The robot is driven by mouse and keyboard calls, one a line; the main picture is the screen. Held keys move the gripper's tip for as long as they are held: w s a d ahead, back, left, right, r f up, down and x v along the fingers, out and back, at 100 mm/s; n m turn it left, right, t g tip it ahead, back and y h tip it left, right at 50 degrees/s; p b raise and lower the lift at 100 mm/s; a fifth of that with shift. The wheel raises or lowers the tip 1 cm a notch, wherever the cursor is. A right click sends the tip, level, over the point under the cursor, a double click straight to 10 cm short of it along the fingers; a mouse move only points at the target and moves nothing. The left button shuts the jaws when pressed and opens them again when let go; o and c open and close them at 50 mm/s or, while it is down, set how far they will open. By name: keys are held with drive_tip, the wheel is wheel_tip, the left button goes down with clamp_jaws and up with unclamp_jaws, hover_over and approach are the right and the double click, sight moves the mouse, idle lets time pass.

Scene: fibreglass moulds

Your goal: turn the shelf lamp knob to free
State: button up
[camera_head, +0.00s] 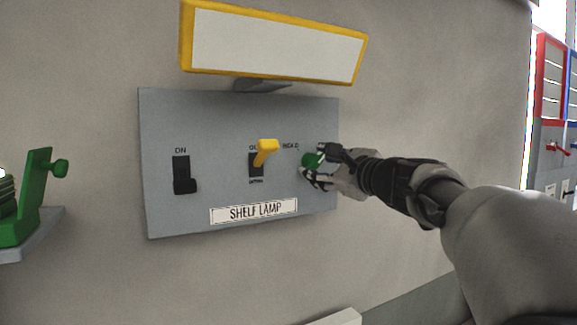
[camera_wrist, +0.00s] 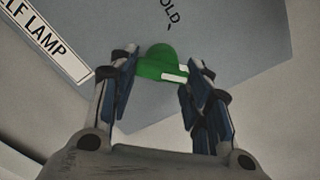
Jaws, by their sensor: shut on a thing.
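The shelf lamp panel (camera_head: 220,110) is a grey plate on the wall with a "SHELF LAMP" label (camera_head: 253,211). Its green knob (camera_head: 312,160) is at the right side of the panel, partly hidden by my gripper (camera_head: 318,166). In the wrist view the green knob (camera_wrist: 158,64) has a white mark (camera_wrist: 174,74) and sits between the fingers of my gripper (camera_wrist: 160,75), which is shut on it. Lettering ending in "OLD" shows beside the knob. The lettering over the knob in the head view is partly covered and hard to read.
Left of the knob are a yellow lever (camera_head: 266,152) and a black switch (camera_head: 182,175) marked "ON". A yellow-framed lamp (camera_head: 275,45) juts out above the panel. A green device (camera_head: 32,200) stands on a ledge at the left. Red and blue panels hang far right.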

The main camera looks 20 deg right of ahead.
drive_tip(key=o, duration=1.1)
drive_tip(key=shift+c, duration=0.2)
drive_tip(key=shift+s, duration=0.1)
drive_tip(key=s+d, duration=0.1)
drive_tip(key=s, duration=0.6)
drive_tip(key=shift+d, duration=0.25)
